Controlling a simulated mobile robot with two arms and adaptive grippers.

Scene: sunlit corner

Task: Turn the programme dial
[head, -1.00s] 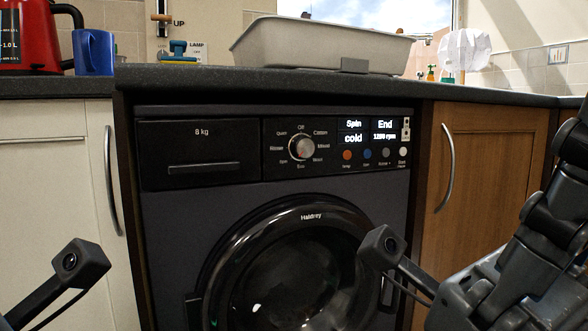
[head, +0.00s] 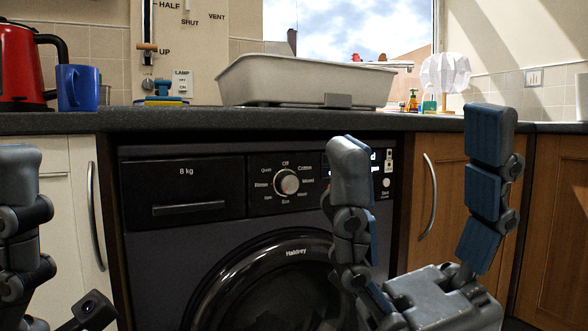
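The programme dial (head: 286,182) is a round silver knob on the black panel of the dark washing machine (head: 160,255), ringed by programme names with Off at the top. It is in full view. My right gripper (head: 419,125) is open and empty, fingers pointing up, to the right of the dial and nearer to me. Its left finger hides most of the display and some buttons; it does not cover the dial. My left gripper (head: 20,175) shows only in part at the left edge, with one finger upright; its opening cannot be told.
A dark worktop (head: 200,122) runs above the machine. On it stand a red kettle (head: 20,75), a blue mug (head: 77,88), a grey basin (head: 305,82) and a white lamp (head: 445,75). The detergent drawer (head: 185,192) is left of the dial. The space before the dial looks clear.

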